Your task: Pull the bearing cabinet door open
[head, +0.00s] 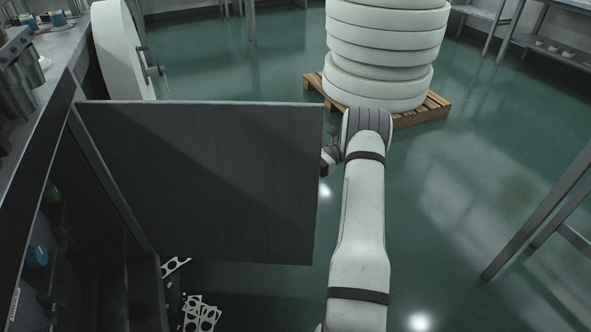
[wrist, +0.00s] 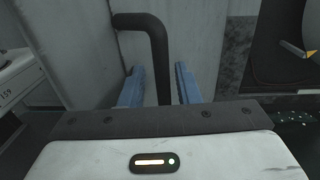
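The cabinet door (head: 200,185) is a dark flat panel standing swung out from the cabinet (head: 85,160) at the left of the head view. The cabinet's interior shows behind it. In the wrist view the pale door face (wrist: 90,50) carries a black bent bar handle (wrist: 160,60). My gripper (wrist: 158,88) has two blue fingers, one on each side of the handle, with visible gaps to the bar. In the head view my arm is beyond the door's free edge, and the fingertips are hidden behind the door.
A stack of white rings (head: 385,50) sits on a wooden pallet (head: 437,110) behind my arm. A green item (head: 52,193) and a blue item (head: 37,257) are inside the cabinet. Punched metal scraps (head: 200,315) lie on the floor below the door. Green floor right of my arm is clear up to a metal table leg (head: 540,215).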

